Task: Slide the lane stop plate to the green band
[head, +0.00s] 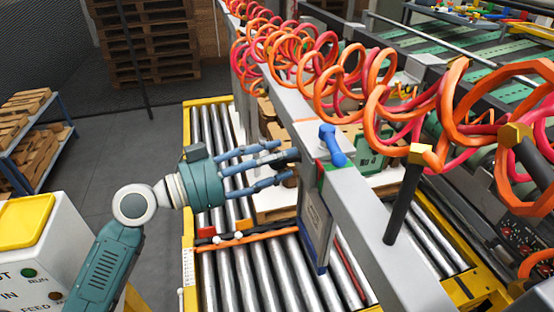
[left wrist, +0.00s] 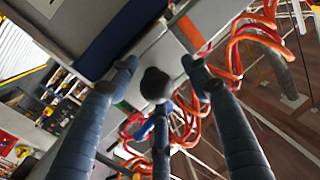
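The lane stop plate (head: 314,228), a grey panel with a dark blue edge, hangs from a grey beam over the rollers. A dark round knob (head: 290,156) sticks out beside its top, with a blue lever (head: 332,146) on the beam above. A small green band (head: 320,176) and a red patch show near the plate's top. My left gripper (head: 281,161) is open, its fingers spread around the knob. In the left wrist view the knob (left wrist: 155,85) sits between the fingertips, with a gap visible; the green band (left wrist: 123,106) and an orange-red band (left wrist: 187,32) lie either side. My right gripper is out of view.
Coiled orange and red hoses (head: 345,85) hang over the beam. A dark post with a yellow top (head: 405,195) stands to the right. A white control box (head: 40,250) stands at left.

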